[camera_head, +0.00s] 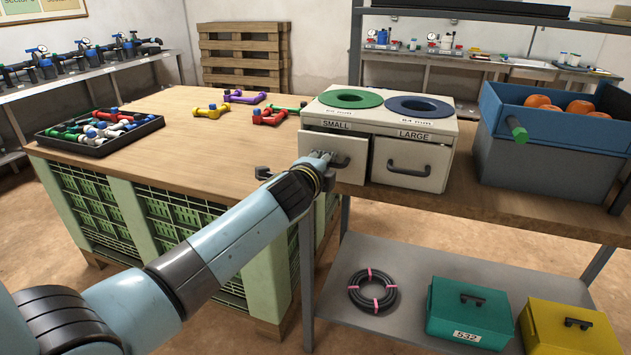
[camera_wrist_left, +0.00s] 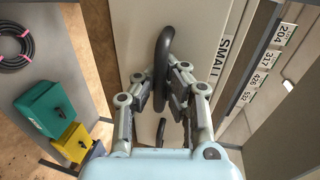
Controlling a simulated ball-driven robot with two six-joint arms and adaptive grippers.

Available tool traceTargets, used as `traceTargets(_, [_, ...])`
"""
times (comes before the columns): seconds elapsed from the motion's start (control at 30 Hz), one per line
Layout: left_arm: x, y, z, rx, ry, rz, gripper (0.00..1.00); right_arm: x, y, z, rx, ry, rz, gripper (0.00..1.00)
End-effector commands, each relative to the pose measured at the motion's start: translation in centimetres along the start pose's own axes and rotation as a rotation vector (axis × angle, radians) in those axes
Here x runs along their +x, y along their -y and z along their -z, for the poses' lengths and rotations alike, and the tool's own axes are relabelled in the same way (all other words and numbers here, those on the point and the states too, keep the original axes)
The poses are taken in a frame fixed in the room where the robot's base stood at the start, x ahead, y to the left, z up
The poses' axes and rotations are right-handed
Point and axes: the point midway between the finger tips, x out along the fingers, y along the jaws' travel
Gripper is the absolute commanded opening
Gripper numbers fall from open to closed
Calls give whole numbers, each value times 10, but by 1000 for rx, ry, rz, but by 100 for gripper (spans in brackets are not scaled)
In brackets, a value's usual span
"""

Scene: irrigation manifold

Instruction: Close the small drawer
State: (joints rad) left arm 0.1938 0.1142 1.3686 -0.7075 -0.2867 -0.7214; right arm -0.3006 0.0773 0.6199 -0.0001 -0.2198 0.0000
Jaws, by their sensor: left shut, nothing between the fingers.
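The white box (camera_head: 468,127) has two drawers side by side in its front. The small drawer (camera_head: 350,148), under the SMALL label (camera_head: 337,125), stands out a little from the box front. Its dark handle (camera_wrist_left: 162,55) shows in the left wrist view, beside the fingers. The large drawer (camera_head: 412,158), to the right, looks flush. My left gripper (camera_head: 322,157) is shut with nothing between its fingers, close in front of the small drawer's face. It also shows in the left wrist view (camera_wrist_left: 170,85). My gripper partly hides the handle; contact is unclear. My right gripper is not in view.
A black tray of fittings (camera_head: 100,132) and loose coloured fittings lie on the wooden table (camera_head: 190,155). A blue bin (camera_head: 550,120) of orange balls stands right of the box. A hose coil (camera_head: 372,291), a teal case (camera_head: 468,312) and a yellow case (camera_head: 568,328) sit below.

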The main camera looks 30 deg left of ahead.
Motion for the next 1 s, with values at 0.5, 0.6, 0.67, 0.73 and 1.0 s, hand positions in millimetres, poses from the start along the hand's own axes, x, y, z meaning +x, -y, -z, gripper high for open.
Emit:
traceTargets(0.5, [24, 5, 0, 1, 0, 0, 29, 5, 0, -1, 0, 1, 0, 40])
traceTargets(0.6, [24, 5, 0, 1, 0, 0, 34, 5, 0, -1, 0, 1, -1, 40])
traceTargets(0.67, [24, 5, 0, 1, 0, 0, 34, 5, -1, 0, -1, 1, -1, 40])
traceTargets(0.73, [24, 5, 0, 1, 0, 0, 34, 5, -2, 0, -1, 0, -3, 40])
traceTargets(1.0, [4, 4, 0, 0, 0, 0, 34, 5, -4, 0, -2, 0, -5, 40])
